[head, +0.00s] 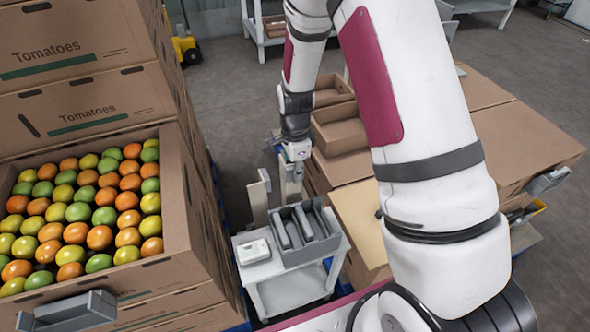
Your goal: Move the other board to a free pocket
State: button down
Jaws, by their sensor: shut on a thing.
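My gripper (296,158) is at the end of the arm, behind and above the small white stand. It is small in the picture, and its fingers are hard to make out. A tan board (291,184) hangs upright right under it, and the gripper is shut on this board. The board's lower end is partly hidden behind the grey rack (310,257). The rack has several upright dark grey dividers and pockets between them. A second upright tan panel (258,203) stands left of the held board, apart from it; I cannot tell what supports it.
The rack sits on a white stand (292,293) beside a small white device (252,252). A tall stack of tomato cartons, with an open carton (180,225) of tomatoes, stands close on the left. Brown cartons and open trays (340,133) fill the right. Bare floor shows behind.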

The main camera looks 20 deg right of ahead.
jog(key=shift+f+b, duration=0.85)
jog(key=shift+f, duration=0.7)
jog(key=c, duration=1.4)
grip_release()
jog(key=shift+c, duration=0.2)
jog(key=shift+r+p, duration=2.6)
jog(key=shift+r, duration=1.45)
